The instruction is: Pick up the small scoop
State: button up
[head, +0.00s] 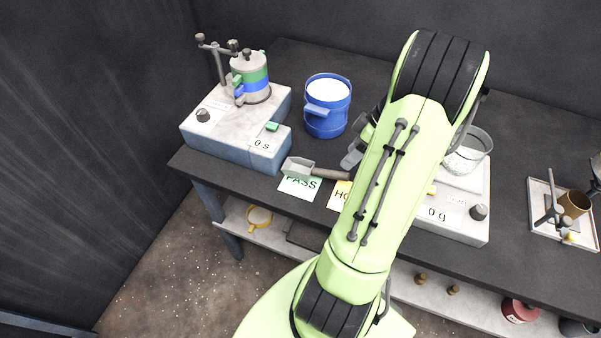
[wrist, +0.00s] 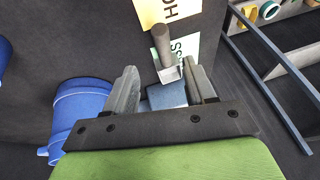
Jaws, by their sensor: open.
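The small scoop (head: 300,168) lies on the dark bench, its metal pan to the left and its brown handle pointing right toward my gripper (head: 352,156). My arm hides most of the gripper in the head view. In the wrist view, my gripper (wrist: 160,76) is open with its two grey fingers apart. The scoop (wrist: 162,42) shows beyond and between the fingertips, handle away from me. Part of its pan is close to the right finger. I cannot tell whether they touch.
A blue bucket (head: 327,117) of white material stands behind the scoop. The sieve shaker (head: 215,120) is at left. PASS (head: 299,187) and HOLD (head: 339,196) cards lie at the front edge. A scale (head: 458,222) with a glass beaker (head: 470,148) is at right.

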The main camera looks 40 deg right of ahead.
aim_at(336, 172)
jog(key=x, duration=0.2)
jog(key=shift+w+a+f, duration=0.15)
jog(key=shift+f, duration=0.2)
jog(key=b+x, duration=0.1)
jog(key=x, duration=0.4)
jog(key=shift+a, duration=0.25)
grip_shut()
